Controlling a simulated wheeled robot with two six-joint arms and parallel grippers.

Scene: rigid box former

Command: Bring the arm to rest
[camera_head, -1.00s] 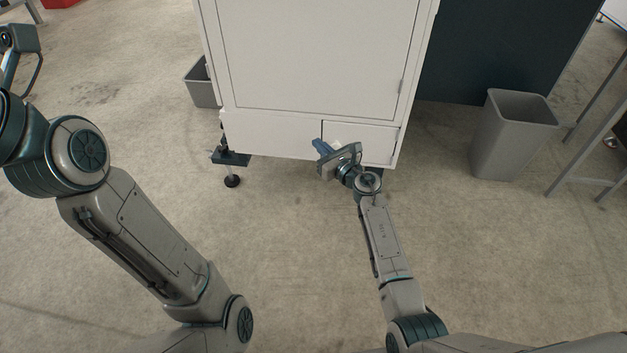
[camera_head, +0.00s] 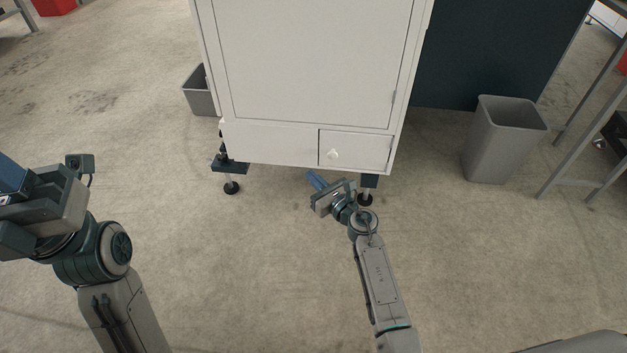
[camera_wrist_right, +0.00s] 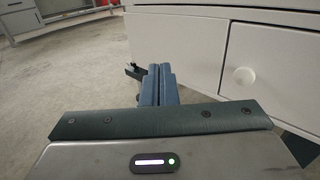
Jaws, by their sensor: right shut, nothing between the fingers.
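My right gripper (camera_head: 315,181) is in front of the white cabinet (camera_head: 310,60), just below and in front of its lower edge. Its blue fingers are together and empty, and they also show shut in the right wrist view (camera_wrist_right: 159,84). It stands apart from the small drawer (camera_head: 370,150) with a round white knob (camera_head: 333,154). The knob also shows in the right wrist view (camera_wrist_right: 244,76), to the right of the fingers. The drawer looks closed. My left gripper (camera_head: 12,185) is partly in view at the left edge, and its fingertips are cut off.
A grey bin (camera_head: 503,140) stands right of the cabinet, by a metal-legged table (camera_head: 580,130). Another grey bin (camera_head: 199,92) is behind the cabinet's left side. The cabinet stands on feet (camera_head: 231,187). The floor (camera_head: 240,260) between my arms is clear.

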